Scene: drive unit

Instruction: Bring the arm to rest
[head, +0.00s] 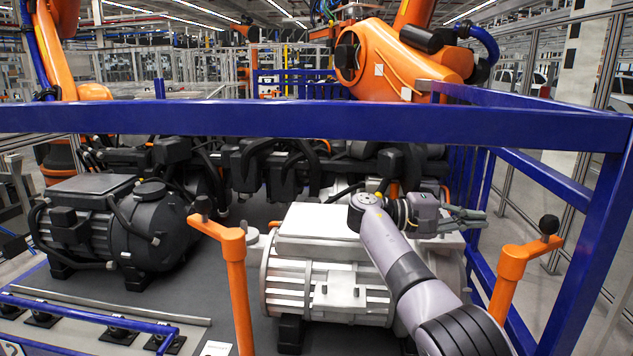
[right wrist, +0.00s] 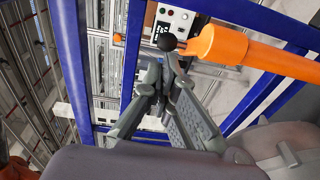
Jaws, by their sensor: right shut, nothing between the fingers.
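My right arm (head: 410,270) comes in from the lower right of the head view and bends over the silver drive unit (head: 325,285). My right gripper (head: 482,218) is above the unit's right end and points right, toward the blue frame. Its fingers are shut and empty. In the right wrist view the closed fingertips (right wrist: 165,62) line up with a black knob on an orange post; in the head view a gap shows between them. My left gripper is not in view.
Orange posts with black knobs stand left (head: 235,280) and right (head: 515,275) of the silver unit. A blue rail (head: 300,121) crosses the head view. A dark motor (head: 90,225) sits at left. A large orange robot arm (head: 385,60) stands behind.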

